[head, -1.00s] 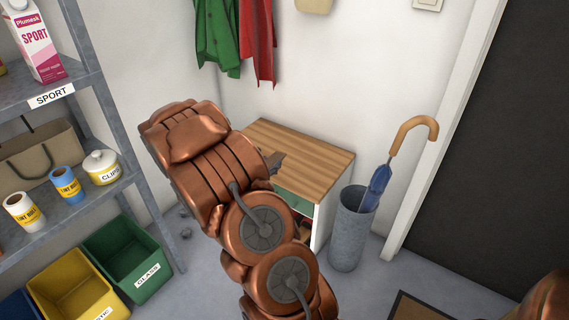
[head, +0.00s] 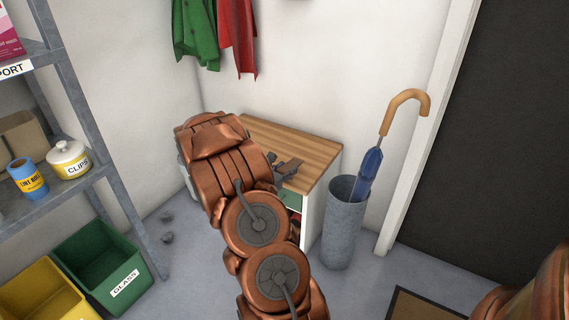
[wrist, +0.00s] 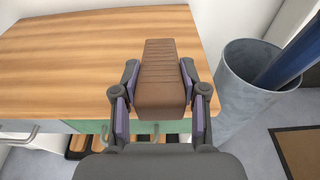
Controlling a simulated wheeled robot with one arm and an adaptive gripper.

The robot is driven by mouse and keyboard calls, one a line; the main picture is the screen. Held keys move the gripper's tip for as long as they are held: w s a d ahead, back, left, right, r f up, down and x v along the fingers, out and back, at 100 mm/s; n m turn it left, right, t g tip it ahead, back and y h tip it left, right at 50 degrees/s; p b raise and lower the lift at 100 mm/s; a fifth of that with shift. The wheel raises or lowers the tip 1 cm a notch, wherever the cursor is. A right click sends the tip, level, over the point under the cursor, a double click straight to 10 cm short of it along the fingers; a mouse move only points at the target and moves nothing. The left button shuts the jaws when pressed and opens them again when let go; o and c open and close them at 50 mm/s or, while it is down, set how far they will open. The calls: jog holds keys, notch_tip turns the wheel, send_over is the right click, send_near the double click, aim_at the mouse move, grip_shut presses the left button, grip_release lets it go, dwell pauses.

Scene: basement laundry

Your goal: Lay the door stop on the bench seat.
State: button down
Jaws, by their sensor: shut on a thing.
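In the wrist view my gripper (wrist: 158,100) is shut on the door stop (wrist: 160,75), a brown ridged wedge held between the purple-lined fingers. The door stop is over the front edge of the bench seat (wrist: 60,45), a striped wooden top; I cannot tell whether it touches the wood. In the head view the bench seat (head: 300,142) stands against the back wall, partly hidden by my arm. My gripper (head: 286,170) shows at the seat's front edge, and the door stop cannot be made out there.
A grey umbrella stand (head: 342,225) with a blue umbrella (head: 368,172) stands right of the bench. A green bin (head: 100,262) and a metal shelf (head: 75,180) are at the left. A doormat (head: 420,305) lies at the lower right. The visible seat top is clear.

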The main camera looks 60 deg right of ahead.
jog(key=w+d, duration=0.1)
jog(key=d, duration=0.1)
jog(key=w+d+b, duration=0.1)
jog(key=w+d, duration=0.1)
jog(key=d, duration=0.1)
jog(key=w+d+f, duration=0.1)
jog(key=w+d, duration=0.1)
jog(key=shift+d, duration=0.4)
jog(key=shift+w+d+f+b, duration=0.1)
jog(key=shift+f+b, duration=0.25)
jog(key=shift+b, duration=0.1)
jog(key=shift+f+b, duration=0.55)
jog(key=shift+f, duration=0.85)
jog(key=shift+f, duration=0.15)
jog(key=c, duration=0.6)
grip_release()
